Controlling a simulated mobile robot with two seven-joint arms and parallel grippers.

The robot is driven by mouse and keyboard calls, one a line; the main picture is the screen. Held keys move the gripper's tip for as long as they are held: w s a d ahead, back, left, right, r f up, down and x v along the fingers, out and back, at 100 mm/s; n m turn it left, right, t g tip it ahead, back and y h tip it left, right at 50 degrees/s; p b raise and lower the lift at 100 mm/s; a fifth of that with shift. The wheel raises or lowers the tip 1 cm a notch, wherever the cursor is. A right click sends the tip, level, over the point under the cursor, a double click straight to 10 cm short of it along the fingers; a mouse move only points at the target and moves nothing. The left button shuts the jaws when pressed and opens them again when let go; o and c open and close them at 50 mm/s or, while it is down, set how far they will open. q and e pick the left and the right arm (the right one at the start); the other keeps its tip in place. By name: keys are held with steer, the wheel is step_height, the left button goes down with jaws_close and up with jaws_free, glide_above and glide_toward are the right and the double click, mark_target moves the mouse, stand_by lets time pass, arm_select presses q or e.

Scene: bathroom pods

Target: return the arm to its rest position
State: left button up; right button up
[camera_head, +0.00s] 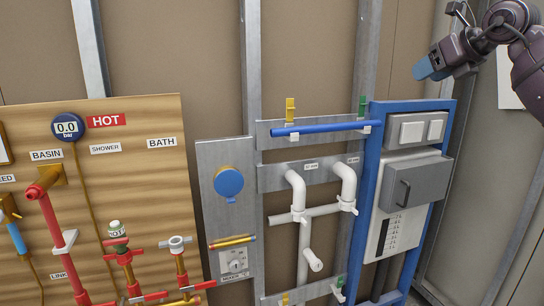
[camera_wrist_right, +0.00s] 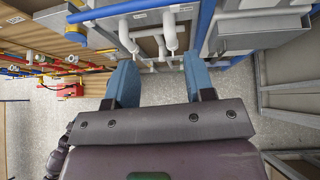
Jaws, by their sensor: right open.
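My right gripper (camera_head: 432,68) is at the upper right of the head view, raised in front of the wall and above the blue-framed panel. Its blue fingers point left and down. In the right wrist view the two blue fingers of this gripper (camera_wrist_right: 160,82) stand apart with nothing between them, and grey floor shows in the gap. It touches nothing that I can see. My right arm folds in from the right edge of the head view. My left gripper is in neither view.
A wooden board (camera_head: 150,205) with red pipes and valves stands at left. White pipes (camera_head: 303,225) and a blue pipe (camera_head: 320,128) are mounted in the middle. A blue-framed panel with a grey handled box (camera_head: 425,182) is below my gripper. Bare floor (camera_wrist_right: 150,110) shows in the wrist view.

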steer(key=s+a+r+y, duration=0.2)
steer(key=a+y, duration=0.5)
steer(key=s+a+r+y, duration=0.1)
steer(key=a+r+y, duration=0.1)
steer(key=a+y, duration=0.55)
steer(key=s+d+f+m+t+h, duration=0.1)
steer(key=d+f+m+t+h, duration=0.3)
steer(key=f+m, duration=0.8)
steer(key=s+f+m+t+h, duration=0.2)
steer(key=f+m+h, duration=0.55)
steer(key=f, duration=0.75)
steer(key=s+d+f+m+t+h, duration=0.1)
steer(key=d+f+m+t+h, duration=0.2)
steer(key=f+m, duration=0.95)
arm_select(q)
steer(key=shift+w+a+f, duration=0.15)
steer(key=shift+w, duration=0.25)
arm_select(e)
steer(key=s+f+m+g+h, duration=0.4)
steer(key=s+f+m+g, duration=0.3)
steer(key=s+f, duration=2.3)
steer(key=shift+d+f+g+h, duration=0.3)
steer(key=shift+f+g+h, duration=0.1)
steer(key=shift+f, duration=0.1)
